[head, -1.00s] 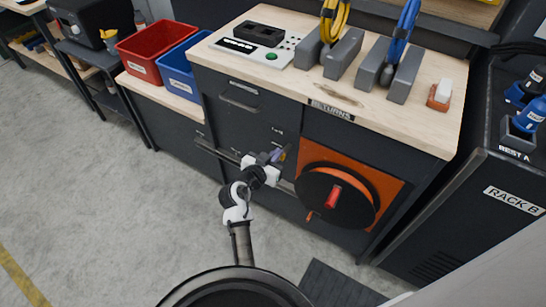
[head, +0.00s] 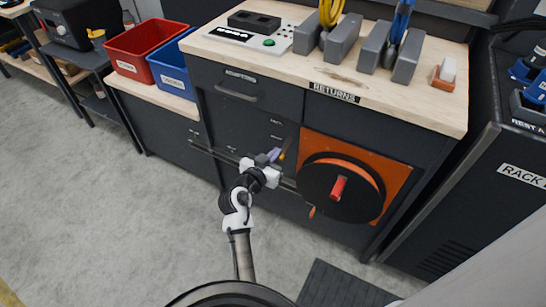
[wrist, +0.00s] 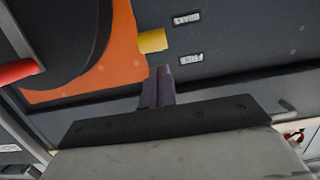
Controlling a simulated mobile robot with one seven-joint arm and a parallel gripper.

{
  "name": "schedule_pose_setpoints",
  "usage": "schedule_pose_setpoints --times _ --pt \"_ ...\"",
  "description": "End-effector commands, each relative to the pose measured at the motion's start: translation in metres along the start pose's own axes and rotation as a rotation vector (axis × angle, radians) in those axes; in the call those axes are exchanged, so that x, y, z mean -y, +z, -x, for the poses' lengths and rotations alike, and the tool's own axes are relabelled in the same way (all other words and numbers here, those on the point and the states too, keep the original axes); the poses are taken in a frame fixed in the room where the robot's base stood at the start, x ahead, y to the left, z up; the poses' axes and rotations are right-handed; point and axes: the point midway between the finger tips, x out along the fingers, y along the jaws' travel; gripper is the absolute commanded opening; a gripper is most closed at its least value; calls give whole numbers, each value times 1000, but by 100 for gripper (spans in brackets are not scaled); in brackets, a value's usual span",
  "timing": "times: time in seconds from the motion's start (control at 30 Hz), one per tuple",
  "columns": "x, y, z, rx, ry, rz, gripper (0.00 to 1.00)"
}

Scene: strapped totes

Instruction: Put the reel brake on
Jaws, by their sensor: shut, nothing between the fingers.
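The cable reel (head: 318,190) is a black disc with a red crank handle (head: 338,188), mounted on an orange plate (head: 397,176) on the bench front. A yellow tab (wrist: 153,40) stands out beside the orange plate in the wrist view. Two small white labels are right of it; the upper (wrist: 187,18) seems to read BRAKE, the lower (wrist: 190,58) FREE. The tab lies at a height between them in the picture. My gripper (head: 277,155) is left of the reel, close to the bench front. Its shut, empty fingers (wrist: 160,82) point toward the tab, just short of it.
The bench top (head: 290,68) holds upright grey blocks, cables and a control panel. A dark rack (head: 455,205) stands right. Open grey floor (head: 100,200) lies left; a dark mat (head: 340,287) lies in front.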

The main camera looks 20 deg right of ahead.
Motion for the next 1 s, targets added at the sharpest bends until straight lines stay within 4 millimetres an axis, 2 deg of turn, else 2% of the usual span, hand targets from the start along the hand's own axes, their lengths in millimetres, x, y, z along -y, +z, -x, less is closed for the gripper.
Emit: schedule_pose_setpoints --times 0.03,0.3,1.0 --pt "0 8 -1 -1 0 0 0" --pt "0 21 -2 -1 0 -1 0" --pt "0 24 -2 -1 0 -1 0"
